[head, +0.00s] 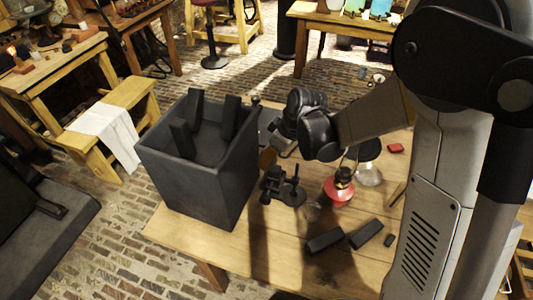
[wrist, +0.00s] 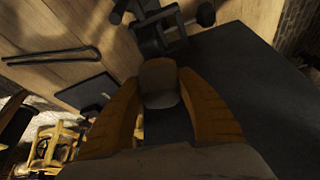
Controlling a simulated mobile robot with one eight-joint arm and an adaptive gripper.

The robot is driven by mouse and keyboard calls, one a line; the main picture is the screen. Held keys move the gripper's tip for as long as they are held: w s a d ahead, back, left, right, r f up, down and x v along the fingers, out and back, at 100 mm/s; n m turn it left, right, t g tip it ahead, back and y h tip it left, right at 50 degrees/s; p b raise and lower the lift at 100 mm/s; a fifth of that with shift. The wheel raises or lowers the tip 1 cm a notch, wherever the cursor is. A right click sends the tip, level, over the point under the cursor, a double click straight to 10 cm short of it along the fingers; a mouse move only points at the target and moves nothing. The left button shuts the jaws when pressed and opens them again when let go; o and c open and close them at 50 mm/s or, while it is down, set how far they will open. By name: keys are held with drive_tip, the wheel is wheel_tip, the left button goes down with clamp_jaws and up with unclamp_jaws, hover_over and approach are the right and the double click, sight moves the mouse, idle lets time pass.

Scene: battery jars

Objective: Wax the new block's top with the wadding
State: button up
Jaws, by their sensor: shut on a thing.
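My gripper (wrist: 160,84) is shut on a pale grey-brown rounded piece, probably the wadding (wrist: 159,74), seen between its two brown fingers in the wrist view. In the head view my gripper (head: 268,157) is beside the right side of the large dark grey jar (head: 190,188), over the table; the piece it holds cannot be made out there. Dark upright blocks (head: 230,118) stand inside the open jar. Two dark blocks (head: 325,240) (head: 366,233) lie on the table front right, apart from my gripper. I cannot tell which block is the new one.
A dark clamp-like stand (head: 283,188) stands close to my gripper, right of the jar. A red-based bottle (head: 339,187), a glass vessel (head: 369,172) and a small dark piece (head: 389,240) are further right. The wooden table's (head: 190,233) front left is clear.

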sight(279, 168)
drive_tip(key=shift+d+f, duration=0.1)
drive_tip(key=shift+f, duration=0.6)
drive_tip(key=shift+s+d+r, duration=0.15)
drive_tip(key=shift+d+r, duration=0.05)
drive_tip(key=shift+r, duration=0.05)
drive_tip(key=shift+c, duration=1)
drive_tip(key=d, duration=0.1)
drive_tip(key=s+d, duration=0.1)
drive_tip(key=d, duration=0.1)
drive_tip(key=shift+s+d+f+p, duration=0.1)
drive_tip(key=shift+s+p, duration=0.1)
drive_tip(key=shift+p, duration=0.15)
drive_tip(key=shift+s+d, duration=0.1)
drive_tip(key=shift+d, duration=0.2)
drive_tip(key=a, duration=0.1)
drive_tip(key=w+a, duration=0.1)
drive_tip(key=a, duration=0.1)
drive_tip(key=shift+w, duration=0.15)
drive_tip(key=shift+w+a, duration=0.35)
drive_tip(key=shift+a, duration=0.45)
drive_tip(key=shift+c, duration=0.6)
wheel_tip(279, 168, up, 4)
drive_tip(key=shift+s+d+f+p, duration=0.15)
drive_tip(key=shift+f+p, duration=0.1)
drive_tip(key=shift+p, duration=0.6)
drive_tip(key=shift+r+p, duration=0.5)
drive_tip(key=shift+r, duration=0.15)
drive_tip(key=shift+r+p, duration=1.05)
drive_tip(key=shift+r, duration=0.55)
